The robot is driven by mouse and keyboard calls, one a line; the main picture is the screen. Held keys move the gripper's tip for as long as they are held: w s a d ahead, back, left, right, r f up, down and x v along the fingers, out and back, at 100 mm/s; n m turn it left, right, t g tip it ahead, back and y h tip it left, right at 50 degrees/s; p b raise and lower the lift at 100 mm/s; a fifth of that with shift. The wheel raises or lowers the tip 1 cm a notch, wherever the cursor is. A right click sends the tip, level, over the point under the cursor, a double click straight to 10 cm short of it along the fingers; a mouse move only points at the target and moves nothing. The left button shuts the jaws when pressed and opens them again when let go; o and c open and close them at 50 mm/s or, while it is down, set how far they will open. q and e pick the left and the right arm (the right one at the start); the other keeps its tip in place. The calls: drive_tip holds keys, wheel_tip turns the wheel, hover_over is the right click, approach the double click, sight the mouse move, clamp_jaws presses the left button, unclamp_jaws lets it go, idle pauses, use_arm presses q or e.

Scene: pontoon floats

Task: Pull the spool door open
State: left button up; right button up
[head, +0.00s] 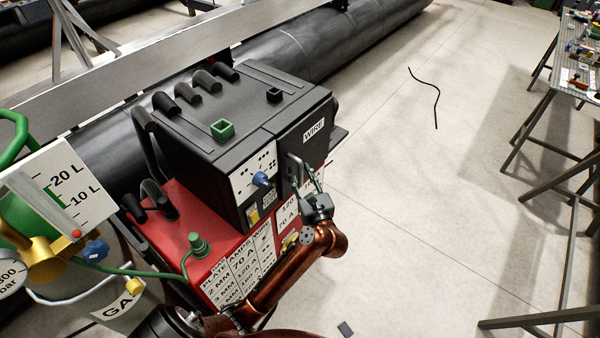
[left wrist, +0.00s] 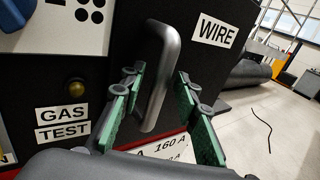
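The spool door (head: 299,146) is the dark panel labelled WIRE on the black welding machine (head: 205,125). It looks shut, beside the white control panel. Its grey bar handle (left wrist: 163,70) stands upright in the left wrist view. My left gripper (head: 308,180) is at the handle. Its green-padded fingers are apart, one on each side of the handle, with visible gaps in the left wrist view (left wrist: 160,90). The fingers hide part of the handle and the lower door. My right gripper is in neither view.
The machine sits on a red base (head: 200,248) with settings tables. A gas bottle (head: 60,255) with gauge and hose stands at left. A large black pipe (head: 330,45) runs behind. The floor right of the machine is mostly clear, with a thin dark rod (head: 434,90). Workbenches (head: 575,100) stand far right.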

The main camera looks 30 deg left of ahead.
use_arm(q)
drive_tip(key=shift+c, duration=0.6)
clamp_jaws()
drive_tip(key=shift+a, duration=0.1)
